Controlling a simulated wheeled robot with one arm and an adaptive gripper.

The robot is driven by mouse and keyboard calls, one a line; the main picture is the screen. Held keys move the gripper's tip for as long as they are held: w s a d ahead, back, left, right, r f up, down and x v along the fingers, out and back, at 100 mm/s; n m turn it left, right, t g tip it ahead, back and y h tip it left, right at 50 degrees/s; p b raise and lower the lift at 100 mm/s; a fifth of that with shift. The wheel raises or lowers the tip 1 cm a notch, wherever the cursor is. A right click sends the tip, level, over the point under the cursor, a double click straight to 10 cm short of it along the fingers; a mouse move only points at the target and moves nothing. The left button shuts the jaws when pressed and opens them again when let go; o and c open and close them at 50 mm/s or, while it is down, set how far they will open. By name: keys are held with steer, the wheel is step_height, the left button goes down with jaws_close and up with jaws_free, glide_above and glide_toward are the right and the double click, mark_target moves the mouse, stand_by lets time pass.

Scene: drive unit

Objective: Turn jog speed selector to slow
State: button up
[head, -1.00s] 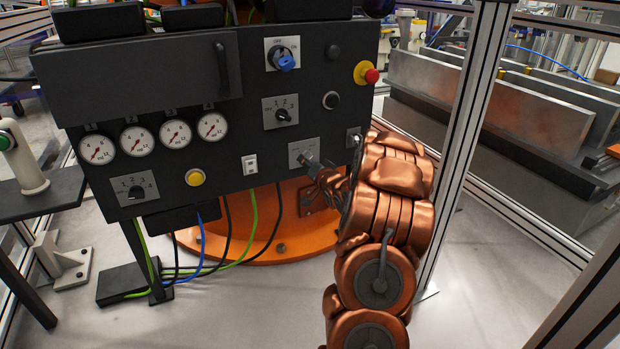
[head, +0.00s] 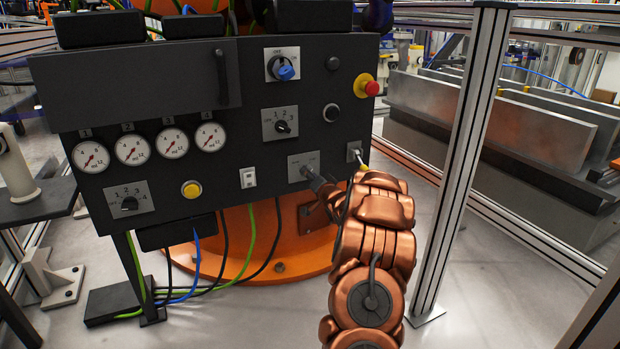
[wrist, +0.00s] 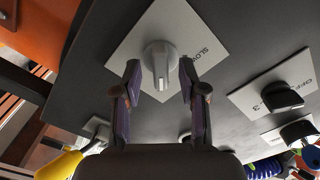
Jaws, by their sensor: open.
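The jog speed selector is a silver knob (wrist: 158,58) on a light square plate (wrist: 200,25) in the wrist view. "SLOW" is printed on the plate to the right of the knob; any other marking is hidden or unreadable. My gripper (wrist: 159,76) is open, with one dark fingertip on each side of the knob and visible gaps to it. In the head view the selector plate (head: 296,169) sits low on the right of the dark panel. My gripper (head: 313,178) is at that plate and mostly hides the knob.
The panel (head: 220,150) also carries a two-position dial (head: 283,127), a blue selector (head: 284,71), a red emergency button (head: 371,88), a yellow button (head: 191,190) and a white rocker switch (head: 248,178). A small switch plate (head: 354,152) is right of my gripper. A metal post (head: 462,150) stands further right.

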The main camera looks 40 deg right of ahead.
steer(key=shift+w+d, duration=0.2)
steer(key=shift+w, duration=0.3)
